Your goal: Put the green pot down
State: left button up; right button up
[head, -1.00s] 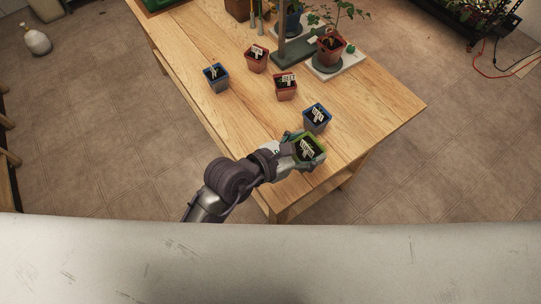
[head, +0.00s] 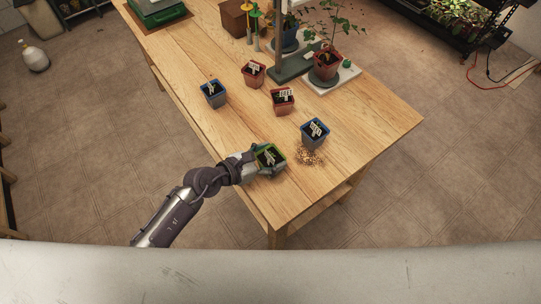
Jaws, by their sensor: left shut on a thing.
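The green pot (head: 270,157) is a small square pot with a bright green rim, dark soil and a white label. It is at the near left edge of the wooden table (head: 345,160). My left gripper (head: 262,158) is shut on the green pot, coming in from the left. Whether the pot's base touches the table cannot be told from above. My right gripper is not in view.
A blue pot (head: 314,133) stands to the right, with a patch of brown grains (head: 309,155) just in front of it. Two red pots (head: 284,101) (head: 254,73) and another blue pot (head: 213,94) stand farther back. Bare wood lies right of the grains.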

pick_arm(q)
jog(key=o, duration=0.8)
jog(key=shift+f, duration=0.1)
jog(key=o, duration=0.4)
